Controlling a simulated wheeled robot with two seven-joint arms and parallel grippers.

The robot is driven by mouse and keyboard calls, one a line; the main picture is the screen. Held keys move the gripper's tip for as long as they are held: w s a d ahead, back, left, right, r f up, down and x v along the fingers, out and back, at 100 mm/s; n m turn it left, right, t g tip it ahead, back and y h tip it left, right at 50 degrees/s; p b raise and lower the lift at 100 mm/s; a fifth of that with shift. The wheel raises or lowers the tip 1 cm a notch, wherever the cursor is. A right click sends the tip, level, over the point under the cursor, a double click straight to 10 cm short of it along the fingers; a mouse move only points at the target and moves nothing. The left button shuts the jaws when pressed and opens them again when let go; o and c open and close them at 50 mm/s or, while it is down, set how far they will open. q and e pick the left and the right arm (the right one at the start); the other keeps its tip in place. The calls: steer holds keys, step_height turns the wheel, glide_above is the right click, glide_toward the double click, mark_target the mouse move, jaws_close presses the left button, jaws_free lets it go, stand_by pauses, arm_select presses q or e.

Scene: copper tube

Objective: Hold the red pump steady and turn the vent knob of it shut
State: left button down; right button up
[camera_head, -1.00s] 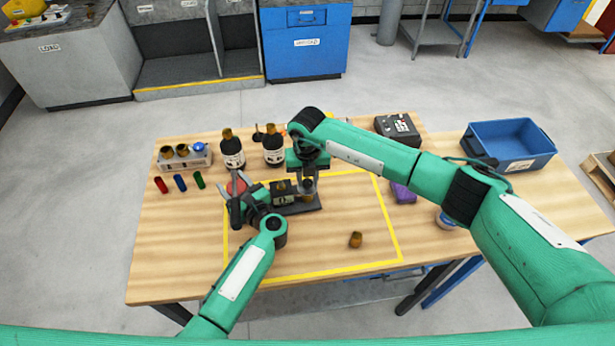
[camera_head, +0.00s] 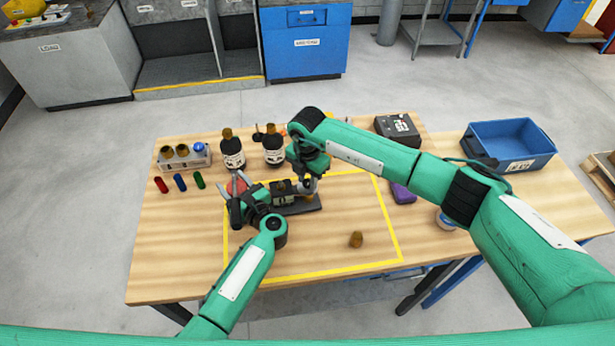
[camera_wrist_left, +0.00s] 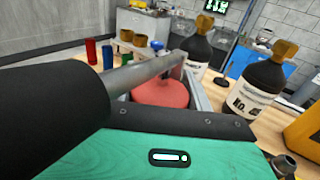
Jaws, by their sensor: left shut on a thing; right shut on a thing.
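The red pump (camera_head: 237,186) stands at the left of the yellow-marked area, its round red top partly hidden by my left gripper (camera_head: 238,196). The left wrist view shows the rounded red part (camera_wrist_left: 160,93) between the fingers, which are shut on it. A dark base plate (camera_head: 300,209) with a metal body (camera_head: 281,194) lies just to the right. My right gripper (camera_head: 311,188) points down over the right end of this plate, shut on a small part there. That part, perhaps the vent knob, is mostly hidden by the fingers.
Two dark bottles (camera_head: 232,153) with brass caps stand behind the pump. A rack (camera_head: 185,160) and several small coloured tubes (camera_head: 180,182) are at the left. A loose brass piece (camera_head: 356,240) lies in front. A purple object (camera_head: 403,193) and blue bin (camera_head: 510,146) are to the right.

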mark_target(307, 181)
stand_by(0.3)
steer(key=o, duration=1)
steer(key=shift+c, duration=0.2)
steer(key=shift+r, duration=0.1)
step_height(307, 181, up, 12)
arm_select(q)
steer(key=c, duration=0.5)
jaws_free()
